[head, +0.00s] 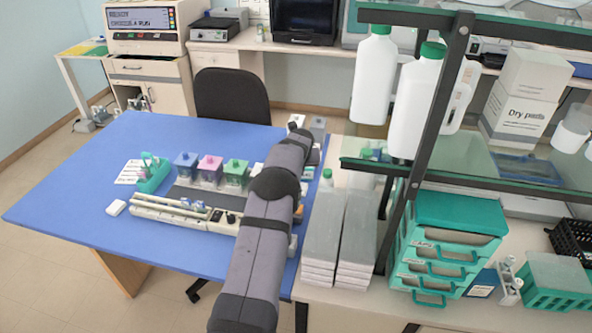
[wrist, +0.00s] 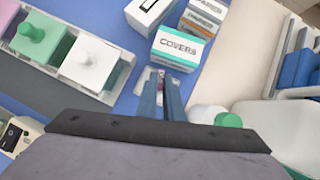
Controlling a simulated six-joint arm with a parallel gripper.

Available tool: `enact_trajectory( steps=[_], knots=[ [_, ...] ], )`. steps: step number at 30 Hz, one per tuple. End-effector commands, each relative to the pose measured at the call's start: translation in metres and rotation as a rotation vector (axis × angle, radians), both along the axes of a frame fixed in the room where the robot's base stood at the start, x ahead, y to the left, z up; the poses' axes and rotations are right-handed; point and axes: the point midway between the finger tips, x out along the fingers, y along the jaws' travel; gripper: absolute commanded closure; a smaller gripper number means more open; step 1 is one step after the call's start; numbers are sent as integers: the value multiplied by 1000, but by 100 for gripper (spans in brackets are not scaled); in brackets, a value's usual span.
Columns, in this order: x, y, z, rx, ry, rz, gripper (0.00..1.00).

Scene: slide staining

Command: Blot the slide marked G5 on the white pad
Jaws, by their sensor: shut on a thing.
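My gripper (wrist: 161,92) shows in the wrist view with its two blue fingers close together. It is shut on a small, thin piece with a pink-purple patch (wrist: 160,76), which looks like a slide seen on edge. No G5 mark can be read on it. A small pale patch lies just left of the fingertips; I cannot tell whether it is the white pad. My arm hides the gripper in the head view.
A COVERS box (wrist: 175,50) stands just beyond the fingertips. A white-lidded jar (wrist: 92,66) and a green-lidded jar (wrist: 42,40) stand to the left. A green-capped bottle (wrist: 228,120) is close on the right. The blue table (head: 75,195) is clear at its left.

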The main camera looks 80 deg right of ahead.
Motion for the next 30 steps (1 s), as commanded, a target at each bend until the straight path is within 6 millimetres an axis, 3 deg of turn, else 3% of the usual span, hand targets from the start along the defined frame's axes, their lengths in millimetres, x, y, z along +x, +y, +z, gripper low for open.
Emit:
enact_trajectory(
  steps=[5, 24, 30],
  knots=[
    [0, 3, 4, 11, 1, 2, 100],
    [0, 0, 55, 0, 0, 0, 100],
    [0, 0, 60, 0, 0, 0, 100]
  ],
)
